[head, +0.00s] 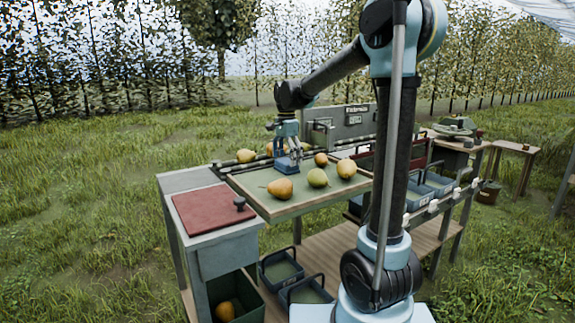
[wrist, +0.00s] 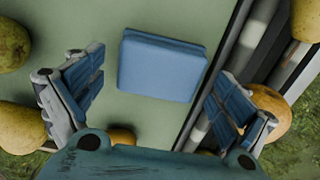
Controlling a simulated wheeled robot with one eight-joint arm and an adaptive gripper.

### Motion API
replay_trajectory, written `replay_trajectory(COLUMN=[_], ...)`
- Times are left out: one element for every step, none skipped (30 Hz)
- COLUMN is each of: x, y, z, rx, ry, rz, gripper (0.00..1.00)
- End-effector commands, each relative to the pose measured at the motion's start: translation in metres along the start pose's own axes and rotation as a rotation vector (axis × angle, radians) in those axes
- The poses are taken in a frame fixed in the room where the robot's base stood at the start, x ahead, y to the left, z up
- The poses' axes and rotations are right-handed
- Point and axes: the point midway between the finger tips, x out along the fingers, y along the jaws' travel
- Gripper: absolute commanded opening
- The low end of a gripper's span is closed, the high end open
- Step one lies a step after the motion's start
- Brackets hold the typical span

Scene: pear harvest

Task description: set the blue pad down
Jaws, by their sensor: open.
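The blue pad (wrist: 160,66) is a flat blue block lying on the green tray surface (wrist: 120,18) in the wrist view. In the head view the pad (head: 286,164) shows small below my gripper, partly covered by its fingers. My gripper (wrist: 145,92) is open, with one finger on each side of the pad and a gap to both. In the head view my gripper (head: 288,150) points down over the back part of the green tray. I cannot tell its exact height above the pad.
Several pears lie on the tray, including an orange one (head: 281,189), a green one (head: 318,178) and a yellow one (head: 347,168). In the wrist view a pear (wrist: 270,108) is close by the right finger. A red lid (head: 208,210) is at the table's left end.

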Motion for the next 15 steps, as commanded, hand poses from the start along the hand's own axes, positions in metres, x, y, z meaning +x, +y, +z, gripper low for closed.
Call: replay_trajectory(x=[-0.009, -0.014, -0.021, -0.027, -0.033, -0.04, -0.046, -0.052, -0.059, -0.064, -0.069, -0.075, -0.079, -0.083, -0.088], y=[0.001, 0.0, 0.0, 0.0, 0.0, 0.0, 0.0, 0.0, 0.001, 0.0, 0.0, 0.0, 0.0, 0.0, 0.0], z=[0.0, 0.0, 0.0, 0.0, 0.0, 0.0, 0.0, 0.0, 0.0, 0.0, 0.0, 0.0, 0.0, 0.0, 0.0], rx=[0.0, 0.0, 0.0, 0.0, 0.0, 0.0, 0.0, 0.0, 0.0, 0.0, 0.0, 0.0, 0.0, 0.0, 0.0], ry=[0.0, 0.0, 0.0, 0.0, 0.0, 0.0, 0.0, 0.0, 0.0, 0.0, 0.0, 0.0, 0.0, 0.0, 0.0], rz=[0.0, 0.0, 0.0, 0.0, 0.0, 0.0, 0.0, 0.0, 0.0, 0.0, 0.0, 0.0, 0.0, 0.0, 0.0], gripper=[0.95, 0.95, 0.95, 0.95, 0.95, 0.95, 0.95, 0.95, 0.95, 0.95, 0.95, 0.95, 0.95, 0.95, 0.95])
